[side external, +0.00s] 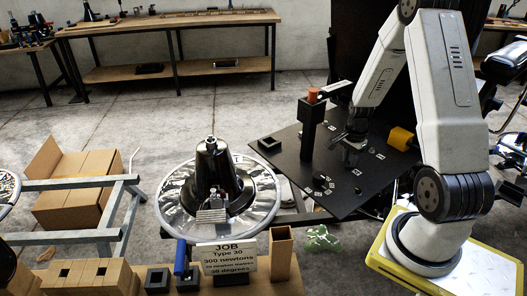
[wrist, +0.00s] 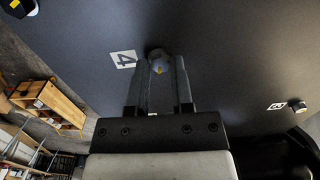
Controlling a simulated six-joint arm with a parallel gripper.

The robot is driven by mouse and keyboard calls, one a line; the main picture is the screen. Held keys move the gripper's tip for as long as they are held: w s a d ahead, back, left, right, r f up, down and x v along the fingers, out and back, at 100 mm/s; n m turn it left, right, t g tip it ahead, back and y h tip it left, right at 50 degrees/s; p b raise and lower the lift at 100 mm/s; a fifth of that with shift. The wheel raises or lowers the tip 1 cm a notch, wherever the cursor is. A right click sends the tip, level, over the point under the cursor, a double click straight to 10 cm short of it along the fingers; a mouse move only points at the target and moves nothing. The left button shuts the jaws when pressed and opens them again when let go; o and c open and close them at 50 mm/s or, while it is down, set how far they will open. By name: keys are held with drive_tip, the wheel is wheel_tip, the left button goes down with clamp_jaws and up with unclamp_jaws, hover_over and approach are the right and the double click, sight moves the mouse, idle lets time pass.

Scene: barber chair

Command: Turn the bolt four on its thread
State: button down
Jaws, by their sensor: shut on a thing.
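In the side external view my gripper (side external: 349,158) reaches down to the black plate (side external: 290,150), and the bolt between the fingers cannot be made out there. The thread is hidden.
Another bolt (wrist: 297,105) with its own label stands at the right in the wrist view. A yellow block (side external: 400,138) is at the plate's right side.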

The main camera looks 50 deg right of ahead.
drive_tip(key=m, duration=0.5)
drive_tip(key=shift+m, duration=0.3)
drive_tip(key=m, duration=1)
drive_tip(key=shift+m, duration=0.4)
drive_tip(key=m, duration=0.5)
drive_tip(key=shift+m, duration=0.3)
drive_tip(key=c, duration=0.5)
unclamp_jaws()
drive_tip(key=shift+r, duration=0.1)
